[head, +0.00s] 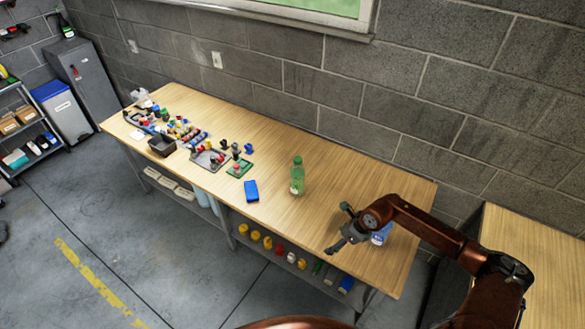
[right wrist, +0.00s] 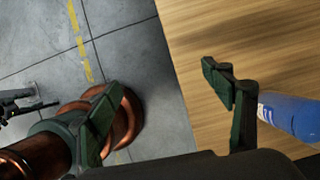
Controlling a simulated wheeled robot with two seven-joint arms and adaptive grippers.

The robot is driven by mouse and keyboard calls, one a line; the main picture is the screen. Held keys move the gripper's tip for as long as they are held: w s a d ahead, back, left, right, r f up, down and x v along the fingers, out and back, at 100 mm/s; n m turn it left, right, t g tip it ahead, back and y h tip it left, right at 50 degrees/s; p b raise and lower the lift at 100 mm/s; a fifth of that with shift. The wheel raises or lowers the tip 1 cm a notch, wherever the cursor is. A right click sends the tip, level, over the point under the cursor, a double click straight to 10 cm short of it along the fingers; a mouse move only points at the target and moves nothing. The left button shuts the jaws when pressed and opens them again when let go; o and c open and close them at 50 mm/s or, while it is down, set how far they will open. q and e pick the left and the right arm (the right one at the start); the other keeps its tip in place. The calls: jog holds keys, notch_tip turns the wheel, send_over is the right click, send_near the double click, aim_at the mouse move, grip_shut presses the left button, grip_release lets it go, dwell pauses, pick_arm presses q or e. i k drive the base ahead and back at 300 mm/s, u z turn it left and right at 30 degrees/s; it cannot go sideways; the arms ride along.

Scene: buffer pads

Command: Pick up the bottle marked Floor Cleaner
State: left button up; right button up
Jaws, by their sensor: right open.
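A blue bottle (head: 381,236) stands on the wooden table near its right end, partly hidden behind my right arm. It also shows at the right edge of the right wrist view (right wrist: 290,115), with a white label patch too small to read. A green bottle (head: 297,176) stands upright on the table, left of my right gripper; its marking cannot be read either. In the right wrist view, the blue bottle is outside the fingers, beyond the right one.
A blue box (head: 251,190) lies near the table's front edge. Trays (head: 210,159) and many small coloured parts fill the left of the table (head: 330,190). A shelf below holds several coloured items. A second wooden surface (head: 535,255) is at the right. Bare tabletop surrounds the green bottle.

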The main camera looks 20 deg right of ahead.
aim_at(297, 173)
jog(key=i, duration=1.35)
